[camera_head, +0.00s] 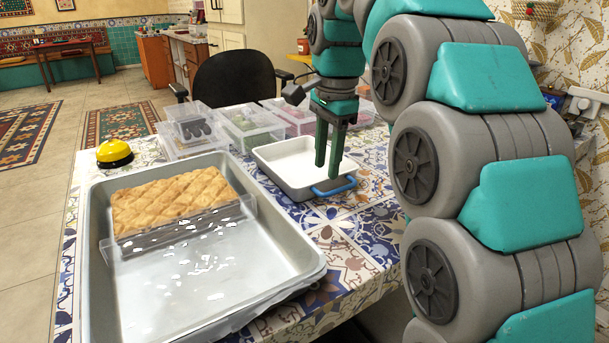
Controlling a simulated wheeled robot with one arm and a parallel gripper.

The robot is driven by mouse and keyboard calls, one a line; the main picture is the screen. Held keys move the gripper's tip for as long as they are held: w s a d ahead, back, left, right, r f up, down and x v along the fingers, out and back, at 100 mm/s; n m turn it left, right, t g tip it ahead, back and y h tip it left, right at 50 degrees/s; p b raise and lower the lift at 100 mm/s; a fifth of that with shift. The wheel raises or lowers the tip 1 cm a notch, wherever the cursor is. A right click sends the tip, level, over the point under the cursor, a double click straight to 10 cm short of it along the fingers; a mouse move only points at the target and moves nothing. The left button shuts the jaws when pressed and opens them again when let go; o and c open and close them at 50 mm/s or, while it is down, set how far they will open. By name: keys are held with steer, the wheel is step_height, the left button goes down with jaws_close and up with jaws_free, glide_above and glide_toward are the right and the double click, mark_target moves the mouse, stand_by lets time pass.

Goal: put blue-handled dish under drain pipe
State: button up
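The blue-handled dish (278,179) is a shallow white rectangular dish with grey outer sides. It stands on the patterned tabletop, right of the big metal tray. Its blue handle (334,187) is on the near right side. My gripper (327,166) points down over the near right part of the dish, by the handle. Its two green fingers are apart, with a narrow gap between them. I cannot tell whether the fingertips touch the handle or the dish. No drain pipe is identifiable in this view.
A large metal tray (96,250) with a slab of pastry (175,199) fills the table's near left. Clear containers (190,128) stand behind it, with a yellow bell (114,153) at the left. A black chair (235,78) stands behind the table. Patterned tabletop (345,245) is bare before the dish.

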mark_target(327, 180)
steer(key=shift+w+f, duration=0.1)
steer(key=shift+f, duration=2.35)
jaws_close()
